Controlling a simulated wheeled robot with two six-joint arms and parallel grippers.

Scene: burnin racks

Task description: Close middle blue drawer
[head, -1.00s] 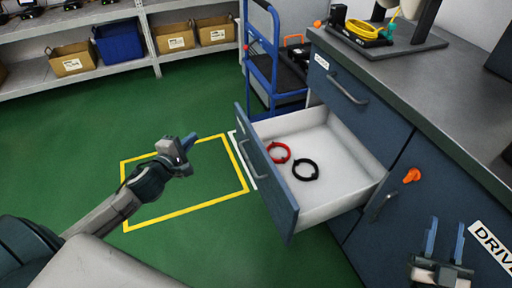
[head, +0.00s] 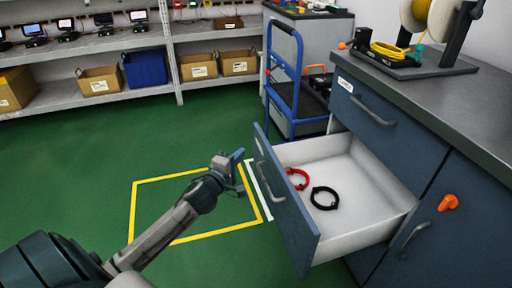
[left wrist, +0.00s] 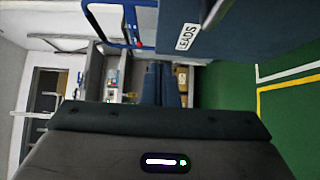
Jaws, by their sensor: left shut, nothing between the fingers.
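The blue drawer (head: 290,215) is pulled well out from the cabinet, with its grey handle (head: 270,178) facing left. Its white inside holds a red ring (head: 299,179) and a black ring (head: 324,198). My left gripper (head: 238,157) is shut and empty, just left of the drawer front and apart from it. In the left wrist view, my blue fingers (left wrist: 161,84) are together, and a blue panel with a LEADS label (left wrist: 187,36) is at upper right. My right gripper is in neither view.
A closed upper drawer (head: 375,115) sits above the open one. A cabinet door with an orange knob (head: 448,202) is at right. A blue cart (head: 285,85) stands behind the drawer. Yellow-outlined green floor (head: 165,205) is clear on the left.

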